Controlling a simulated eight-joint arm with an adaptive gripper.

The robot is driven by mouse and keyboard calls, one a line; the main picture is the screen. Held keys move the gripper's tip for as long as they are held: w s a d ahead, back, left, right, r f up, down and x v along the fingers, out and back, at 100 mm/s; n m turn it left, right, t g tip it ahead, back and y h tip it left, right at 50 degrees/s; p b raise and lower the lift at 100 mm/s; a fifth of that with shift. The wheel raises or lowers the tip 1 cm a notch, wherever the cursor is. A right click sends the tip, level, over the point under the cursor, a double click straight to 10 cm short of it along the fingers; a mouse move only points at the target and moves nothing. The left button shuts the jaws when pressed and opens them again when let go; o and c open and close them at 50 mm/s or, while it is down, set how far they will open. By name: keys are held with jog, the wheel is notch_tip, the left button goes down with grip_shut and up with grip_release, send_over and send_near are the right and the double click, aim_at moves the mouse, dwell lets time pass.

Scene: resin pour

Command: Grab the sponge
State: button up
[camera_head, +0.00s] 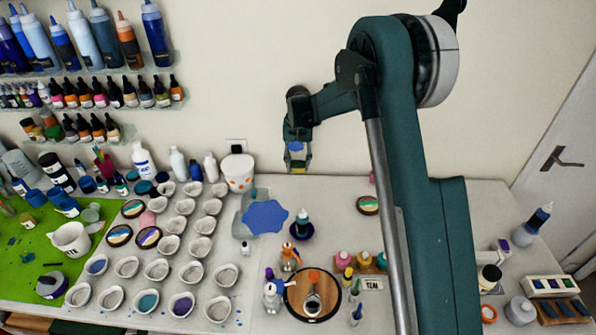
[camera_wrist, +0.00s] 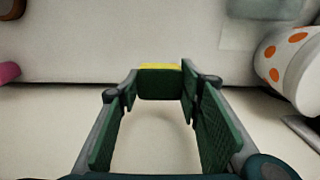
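The sponge (camera_wrist: 160,83) is a small block with a dark green face and a yellow strip along its top edge in the wrist view. It sits between and just beyond the fingertips of my gripper (camera_wrist: 159,95), near the line where table and wall meet. The fingers stand apart, one on each side of it. I cannot tell whether the tips touch it. In the head view my gripper (camera_head: 297,162) points down at the back of the table, against the wall. The sponge is too small to make out clearly there.
A white pot with orange dots (camera_head: 238,172) stands left of my gripper and shows at right in the wrist view (camera_wrist: 292,70). Several cups fill the left.

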jog(key=s, duration=1.9)
jog(key=shift+s+b, duration=0.3)
jog(key=shift+b, duration=0.15)
